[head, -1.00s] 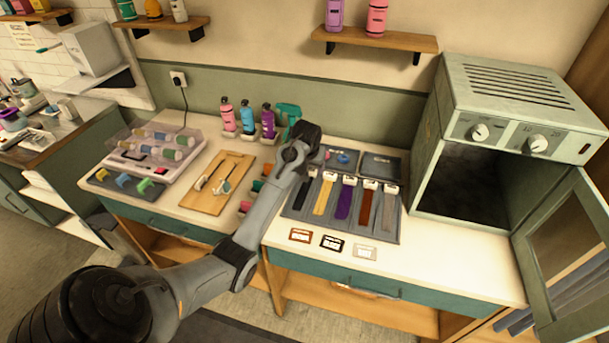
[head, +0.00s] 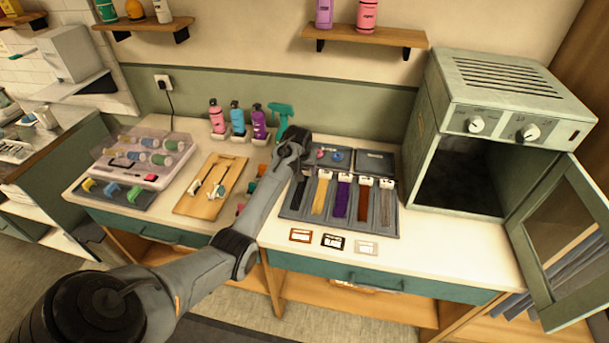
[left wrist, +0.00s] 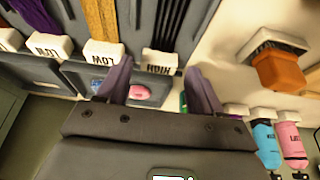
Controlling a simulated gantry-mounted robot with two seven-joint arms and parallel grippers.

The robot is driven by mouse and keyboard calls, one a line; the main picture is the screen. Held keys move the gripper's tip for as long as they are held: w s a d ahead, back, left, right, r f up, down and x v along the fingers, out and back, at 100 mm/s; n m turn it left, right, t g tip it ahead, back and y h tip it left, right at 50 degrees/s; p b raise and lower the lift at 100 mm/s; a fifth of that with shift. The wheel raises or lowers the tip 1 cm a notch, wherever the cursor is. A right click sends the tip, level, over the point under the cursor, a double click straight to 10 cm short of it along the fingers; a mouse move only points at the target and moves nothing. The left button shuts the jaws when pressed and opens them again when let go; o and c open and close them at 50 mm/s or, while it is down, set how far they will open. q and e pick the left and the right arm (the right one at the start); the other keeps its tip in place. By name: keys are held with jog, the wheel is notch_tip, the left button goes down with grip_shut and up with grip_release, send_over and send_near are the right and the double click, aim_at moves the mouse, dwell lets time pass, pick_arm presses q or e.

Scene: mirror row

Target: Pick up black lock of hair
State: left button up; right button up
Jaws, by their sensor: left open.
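The black lock of hair (head: 299,193) lies leftmost in the grey tray (head: 394,229), with its upper end by my arm in the head view. In the left wrist view the lock (left wrist: 170,22) hangs from a white clip (left wrist: 160,61) that reads "HIGH". My left gripper (left wrist: 160,80) is open, its two purple-grey fingers on either side of that clip in the picture. I cannot tell how high it is above the clip. In the head view the gripper (head: 299,148) is over the tray's back left corner, with its fingertips hidden. My right gripper is out of view.
Blonde (head: 320,196), purple (head: 342,200), auburn (head: 364,203) and grey (head: 386,206) locks lie to the right. Bottles (head: 237,120) and a green dryer-shaped tool (head: 281,118) stand behind. An open oven-like cabinet (head: 490,150) stands right.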

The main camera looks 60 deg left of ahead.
aim_at(305, 173)
pick_arm(q)
jog(key=shift+x, duration=1.85)
jog(key=c, duration=0.8)
